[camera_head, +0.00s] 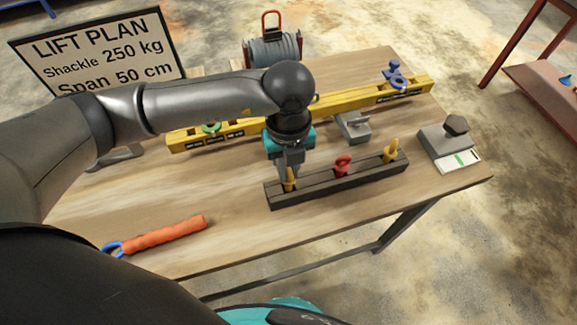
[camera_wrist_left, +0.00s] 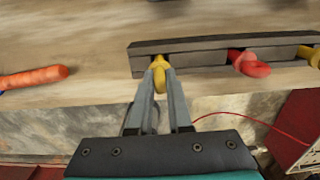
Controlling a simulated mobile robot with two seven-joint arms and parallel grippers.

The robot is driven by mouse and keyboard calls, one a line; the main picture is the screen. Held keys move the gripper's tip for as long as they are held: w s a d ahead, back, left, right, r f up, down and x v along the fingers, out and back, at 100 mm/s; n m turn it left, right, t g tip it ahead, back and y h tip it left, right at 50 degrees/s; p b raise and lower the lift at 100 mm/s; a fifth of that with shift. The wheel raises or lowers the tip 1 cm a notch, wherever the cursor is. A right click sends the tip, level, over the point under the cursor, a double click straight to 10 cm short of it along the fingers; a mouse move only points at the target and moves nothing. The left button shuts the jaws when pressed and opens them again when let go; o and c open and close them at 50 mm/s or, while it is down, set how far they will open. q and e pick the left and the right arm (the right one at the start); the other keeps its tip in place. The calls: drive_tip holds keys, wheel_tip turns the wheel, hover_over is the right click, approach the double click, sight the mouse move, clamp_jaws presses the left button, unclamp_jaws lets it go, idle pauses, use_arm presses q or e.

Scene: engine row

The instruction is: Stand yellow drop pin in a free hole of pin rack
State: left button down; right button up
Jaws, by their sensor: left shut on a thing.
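The dark pin rack (camera_head: 315,183) lies near the table's front edge. My left gripper (camera_head: 289,170) points down over its left end. It is shut on a yellow drop pin (camera_head: 290,181), which also shows between the fingers in the left wrist view (camera_wrist_left: 159,74). That pin is at the rack's left hole; I cannot tell how deep its lower end sits. A red pin (camera_head: 342,165) stands right of the middle of the rack, and another yellow pin (camera_head: 391,150) stands at the right end. My right gripper is not in view.
A yellow lifting beam (camera_head: 340,103) with a blue shackle (camera_head: 394,75) lies behind the rack. A grey block with a dark knob (camera_head: 446,142) stands to the right. An orange sleeve with a blue loop (camera_head: 165,233) lies at front left. A sign (camera_head: 95,50) stands behind.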

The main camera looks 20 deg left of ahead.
use_arm(q)
drive_tip(key=shift+f, duration=0.4)
drive_tip(key=c, duration=0.8)
unclamp_jaws()
drive_tip(key=shift+o, duration=0.2)
drive_tip(key=shift+r, duration=0.1)
wheel_tip(320, 180, up, 15)
